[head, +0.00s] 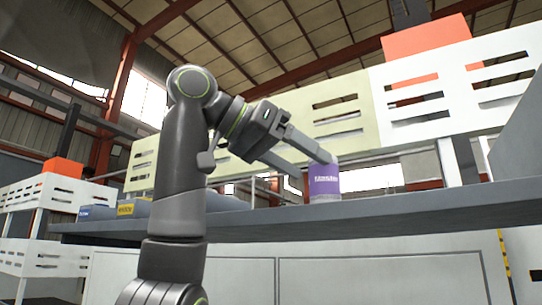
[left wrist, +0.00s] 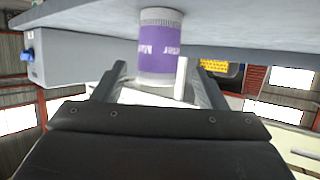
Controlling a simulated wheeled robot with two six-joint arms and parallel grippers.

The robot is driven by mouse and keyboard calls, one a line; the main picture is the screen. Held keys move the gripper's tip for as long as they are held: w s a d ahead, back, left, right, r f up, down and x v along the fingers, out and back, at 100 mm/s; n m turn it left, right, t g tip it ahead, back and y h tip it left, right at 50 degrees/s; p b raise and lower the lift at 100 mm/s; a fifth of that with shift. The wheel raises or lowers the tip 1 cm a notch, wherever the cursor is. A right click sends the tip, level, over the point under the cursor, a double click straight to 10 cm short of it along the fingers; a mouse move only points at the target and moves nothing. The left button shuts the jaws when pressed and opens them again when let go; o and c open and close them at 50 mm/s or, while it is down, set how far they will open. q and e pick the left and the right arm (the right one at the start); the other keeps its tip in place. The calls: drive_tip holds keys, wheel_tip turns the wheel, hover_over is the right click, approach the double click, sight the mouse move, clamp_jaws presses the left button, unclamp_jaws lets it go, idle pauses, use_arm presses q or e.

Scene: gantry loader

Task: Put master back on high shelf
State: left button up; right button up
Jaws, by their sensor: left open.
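The master, a small cylinder with a purple label and pale ends (head: 325,184), stands upright on the grey high shelf (head: 420,194) near its front edge. In the left wrist view the master (left wrist: 160,48) shows upside down, with the shelf (left wrist: 80,18) along the top. My left gripper (head: 318,170) is open and empty, reaching in from the left, its fingertips at the master's upper left side. In the left wrist view the open fingers (left wrist: 162,72) lie to either side of the master's line; I cannot tell whether they touch it. My right gripper is not in view.
A slotted cream panel (head: 335,117) and a white one (head: 455,85) rise behind. A grey panel (head: 520,115) bounds the shelf at right.

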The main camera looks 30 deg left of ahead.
sight(310, 168)
use_arm(q)
drive_tip(key=shift+f+b+v, duration=0.2)
drive_tip(key=shift+b+v, duration=0.5)
drive_tip(key=shift+v, duration=0.4)
drive_tip(key=shift+s+a+r+b, duration=0.3)
drive_tip(key=shift+s+b, duration=0.2)
drive_tip(key=shift+b, duration=0.5)
drive_tip(key=v, duration=0.3)
drive_tip(key=shift+b, duration=0.3)
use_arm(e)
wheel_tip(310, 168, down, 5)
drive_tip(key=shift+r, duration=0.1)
use_arm(q)
drive_tip(key=shift+w+d, duration=0.1)
drive_tip(key=shift+w, duration=0.1)
drive_tip(key=shift+s, duration=0.1)
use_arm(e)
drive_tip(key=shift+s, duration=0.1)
